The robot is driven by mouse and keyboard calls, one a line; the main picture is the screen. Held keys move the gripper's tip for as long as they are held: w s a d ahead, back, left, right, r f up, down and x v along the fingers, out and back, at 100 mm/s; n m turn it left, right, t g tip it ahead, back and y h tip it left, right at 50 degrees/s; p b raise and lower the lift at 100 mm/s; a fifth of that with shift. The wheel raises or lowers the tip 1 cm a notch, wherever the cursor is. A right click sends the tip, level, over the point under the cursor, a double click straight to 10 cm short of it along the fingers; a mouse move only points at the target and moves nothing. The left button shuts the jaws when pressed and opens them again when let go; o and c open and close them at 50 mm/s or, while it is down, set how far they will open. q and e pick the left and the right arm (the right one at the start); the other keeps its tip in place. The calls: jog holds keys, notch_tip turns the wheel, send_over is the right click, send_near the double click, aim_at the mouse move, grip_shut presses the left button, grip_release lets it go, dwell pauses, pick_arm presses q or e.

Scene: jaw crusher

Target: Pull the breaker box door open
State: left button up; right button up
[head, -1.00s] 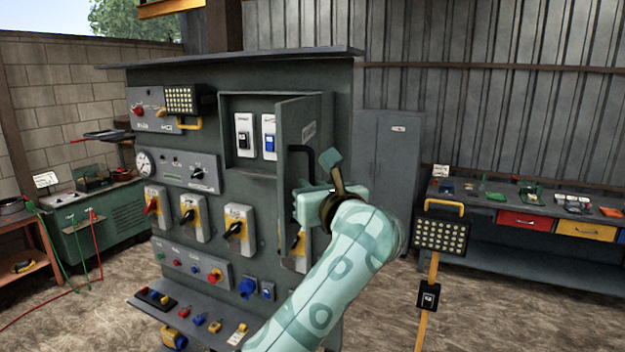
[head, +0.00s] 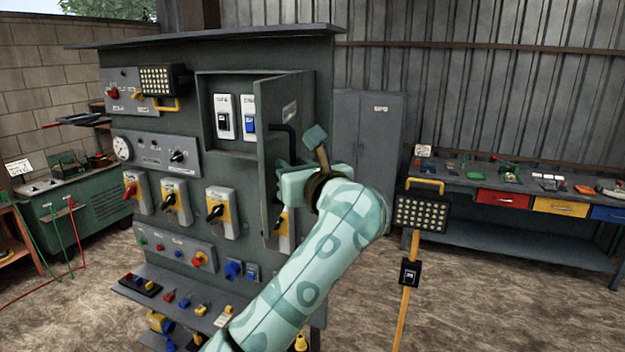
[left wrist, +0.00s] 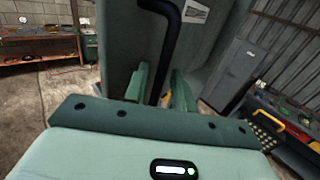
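The breaker box door (head: 285,125) is a dark green panel that stands swung out from the right side of the breaker box (head: 208,110), which shows two switches inside. Its black bent handle (head: 292,140) faces right. My left gripper (head: 283,175) is at the lower part of this handle, in front of the door. In the left wrist view the black handle (left wrist: 166,50) passes between the two green fingers of my left gripper (left wrist: 160,88). The fingers look spread wider than the handle. Firm contact cannot be seen. My right gripper is not in view.
A control panel (head: 160,205) with several rotary switches surrounds the box. A work lamp on a yellow stand (head: 420,213) is to the right of my arm. A workbench with coloured drawers (head: 500,198) and a grey cabinet (head: 378,130) stand behind. Open floor lies at the right.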

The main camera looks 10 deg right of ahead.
pick_arm(q)
jog(key=b+v, duration=0.1)
jog(key=v, duration=1.4)
jog(key=shift+s+d, duration=0.1)
jog(key=shift+d, duration=0.05)
